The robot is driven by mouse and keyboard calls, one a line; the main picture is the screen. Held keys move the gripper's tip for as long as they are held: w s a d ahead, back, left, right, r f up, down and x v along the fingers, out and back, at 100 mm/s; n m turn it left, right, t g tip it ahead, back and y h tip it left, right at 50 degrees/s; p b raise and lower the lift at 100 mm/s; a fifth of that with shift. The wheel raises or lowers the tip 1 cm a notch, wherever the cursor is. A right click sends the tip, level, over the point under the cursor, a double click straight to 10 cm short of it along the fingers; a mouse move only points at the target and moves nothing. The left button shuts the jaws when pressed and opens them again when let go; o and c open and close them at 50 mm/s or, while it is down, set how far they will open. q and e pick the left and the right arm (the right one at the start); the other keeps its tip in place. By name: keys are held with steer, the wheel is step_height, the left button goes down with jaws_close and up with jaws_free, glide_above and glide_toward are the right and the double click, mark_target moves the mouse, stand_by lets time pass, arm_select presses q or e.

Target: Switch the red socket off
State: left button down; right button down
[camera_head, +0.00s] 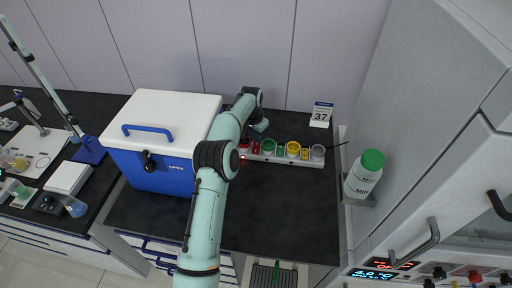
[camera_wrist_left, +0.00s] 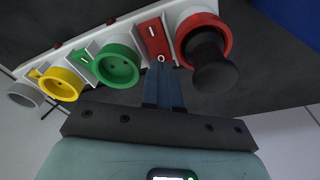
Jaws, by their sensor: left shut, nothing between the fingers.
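The red socket (camera_wrist_left: 186,32) is at the right end of the socket strip in the left wrist view, with a black plug (camera_wrist_left: 212,62) in it. In the head view the red socket (camera_head: 244,144) is partly hidden by my arm. Its red rocker switch (camera_wrist_left: 153,36) is beside it, with a white round mark near its lower end; it also shows in the head view (camera_head: 256,148). My left gripper (camera_wrist_left: 163,64) is shut and empty, its fingertips at the marked end of the red switch. I cannot tell whether they touch. My right gripper is not in view.
The strip also bears a green socket (camera_wrist_left: 117,64), a yellow socket (camera_wrist_left: 62,84) and a grey socket (camera_wrist_left: 25,95), with switches between. A blue cooler box (camera_head: 150,170) stands left of my arm.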

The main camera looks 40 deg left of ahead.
arm_select(q)
steer(key=shift+s+f, duration=0.1)
steer(key=shift+f, duration=0.75)
stand_by(0.3)
steer(key=shift+r, duration=3.55)
